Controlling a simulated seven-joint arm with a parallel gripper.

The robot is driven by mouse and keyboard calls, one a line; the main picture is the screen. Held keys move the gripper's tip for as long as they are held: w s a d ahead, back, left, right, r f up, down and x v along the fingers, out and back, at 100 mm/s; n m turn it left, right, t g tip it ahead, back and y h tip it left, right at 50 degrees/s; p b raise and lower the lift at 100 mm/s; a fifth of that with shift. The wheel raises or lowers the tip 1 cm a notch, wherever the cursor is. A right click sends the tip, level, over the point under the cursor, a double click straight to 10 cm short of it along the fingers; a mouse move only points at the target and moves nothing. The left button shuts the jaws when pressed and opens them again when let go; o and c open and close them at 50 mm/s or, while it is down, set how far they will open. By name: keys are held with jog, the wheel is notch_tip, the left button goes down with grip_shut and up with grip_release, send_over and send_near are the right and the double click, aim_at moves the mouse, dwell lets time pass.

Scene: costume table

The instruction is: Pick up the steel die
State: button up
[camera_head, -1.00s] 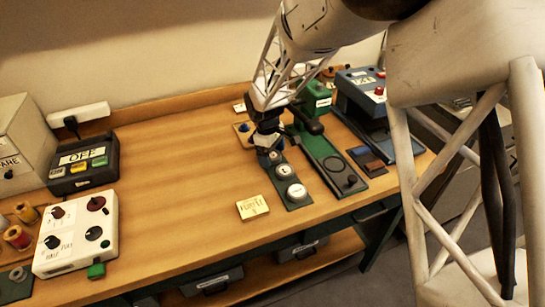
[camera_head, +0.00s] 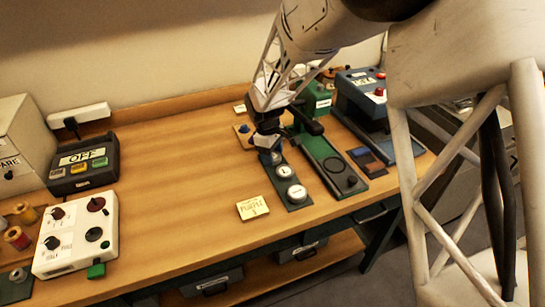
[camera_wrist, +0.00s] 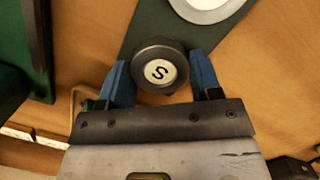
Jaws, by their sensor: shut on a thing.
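The steel die (camera_wrist: 146,52) is a short, round, dark grey piece with a white disc marked "S" on top. In the wrist view it sits between the blue fingers of my gripper (camera_wrist: 160,72), which is shut on its sides. In the head view my gripper (camera_head: 269,150) points down at the far end of a dark green strip (camera_head: 302,204), and the die (camera_head: 276,158) shows only in part below it. I cannot tell whether the die is clear of the strip.
Two white-topped round pieces (camera_head: 284,171) (camera_head: 297,193) stand on the strip. A green press (camera_head: 318,97) with its long base is close on the right, with a blue machine (camera_head: 362,88) beyond. A cream card (camera_head: 252,208) lies to the left. The middle-left table is clear.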

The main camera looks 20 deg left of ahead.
aim_at(274, 156)
jog(key=shift+r, duration=0.1)
jog(key=shift+r, duration=0.75)
notch_tip(274, 156, up, 2)
jog(key=shift+r, duration=0.1)
jog(key=s+a, duration=1.2)
jog(key=shift+s+a, duration=0.4)
